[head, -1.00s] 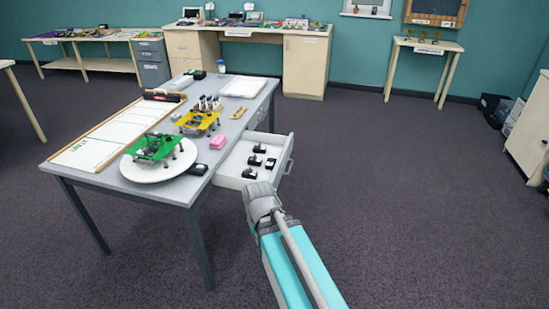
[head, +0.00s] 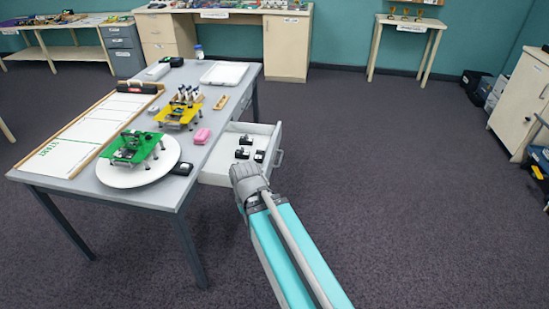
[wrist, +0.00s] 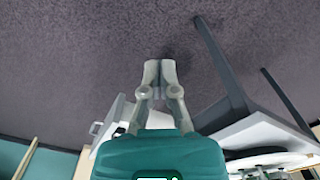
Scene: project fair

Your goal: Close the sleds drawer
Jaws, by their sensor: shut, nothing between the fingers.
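The drawer (head: 214,179) is a white tray pulled out from the right side of the grey table (head: 205,146). Several small black items (head: 243,153) lie in it. Its front with a grey handle (head: 279,159) faces right. My gripper (head: 244,172) overlaps the drawer's near right corner in the head view; whether it touches cannot be told, and its fingertips are not clear there. In the wrist view my gripper (wrist: 160,72) has its fingers together, with nothing between them. A white part, seemingly the drawer (wrist: 110,118), shows left of the fingers there.
The table carries a green sled (head: 135,147) on a white disc (head: 140,176), a yellow sled (head: 178,114), a pink block (head: 202,136) and a white tray (head: 224,73). A table leg (wrist: 222,60) stands right of my fingers. The floor (head: 400,180) right of the drawer is clear.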

